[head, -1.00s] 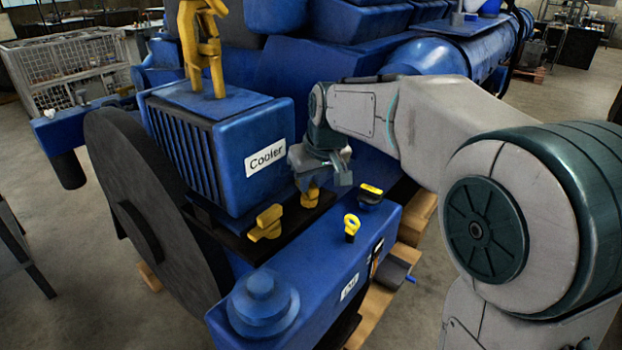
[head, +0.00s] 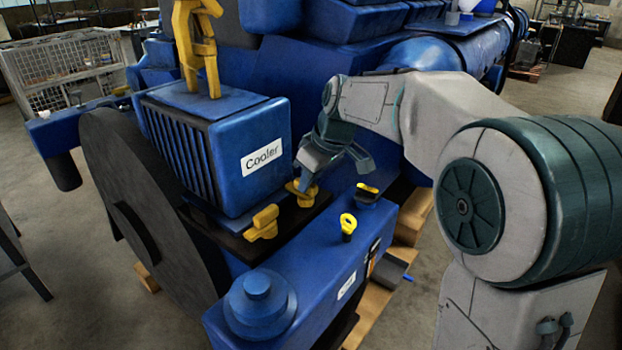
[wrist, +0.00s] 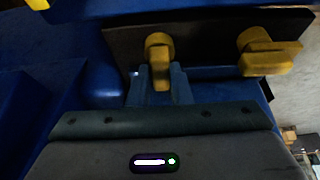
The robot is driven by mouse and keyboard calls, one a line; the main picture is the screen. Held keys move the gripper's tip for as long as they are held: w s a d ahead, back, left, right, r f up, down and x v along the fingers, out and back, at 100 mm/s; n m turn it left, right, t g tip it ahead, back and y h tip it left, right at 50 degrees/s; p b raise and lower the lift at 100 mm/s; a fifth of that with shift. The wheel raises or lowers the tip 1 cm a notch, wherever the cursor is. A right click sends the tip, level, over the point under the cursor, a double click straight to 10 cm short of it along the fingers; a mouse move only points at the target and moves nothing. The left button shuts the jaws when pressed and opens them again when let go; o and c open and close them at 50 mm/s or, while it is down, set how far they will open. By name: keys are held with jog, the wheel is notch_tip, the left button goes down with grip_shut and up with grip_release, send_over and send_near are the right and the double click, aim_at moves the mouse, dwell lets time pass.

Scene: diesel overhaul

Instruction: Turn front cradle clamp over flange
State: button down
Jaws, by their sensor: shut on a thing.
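Two yellow cradle clamps stand on the dark cradle flange beside the blue cooler (head: 232,165). My gripper (head: 304,183) is shut on the clamp (head: 293,187) near the cooler's right corner, which is partly hidden by the fingers. In the wrist view this held clamp (wrist: 159,45) has its bar between the fingers (wrist: 160,88), pointing toward my gripper. The other clamp (head: 262,224) stands free, nearer the head camera. It also shows at the right of the wrist view (wrist: 266,52), its bar lying more sideways. The dark flange (wrist: 205,30) runs under both clamps.
A blue unit with a yellow ring pull (head: 348,222), a black-and-yellow cap (head: 367,190) and a round blue cap (head: 260,305) lies in front of the clamps. A yellow lifting bracket (head: 197,45) rises above the cooler. A large dark wheel (head: 135,215) stands at left.

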jog(key=c, duration=1.3)
grip_release()
jog(key=shift+a, duration=0.1)
jog(key=p+v, duration=0.1)
jog(key=v, duration=1.3)
jog(key=shift+f, duration=0.1)
jog(key=s+d+f+m+h+p, duration=0.1)
jog(key=s+d+f+m, duration=0.2)
jog(key=s+f, duration=0.2)
jog(key=s+d+f+m+h+p, duration=0.1)
jog(key=s+d+f+m, duration=0.3)
jog(key=s, duration=0.5)
jog(key=s+d+f+m+h+p, duration=0.1)
jog(key=s+d+f+m, duration=0.2)
jog(key=s+f, duration=0.4)
jog(key=shift+s+d+m+h+p, duration=0.15)
jog(key=shift+d+m+h+p, duration=0.15)
jog(key=shift+d+p, duration=0.05)
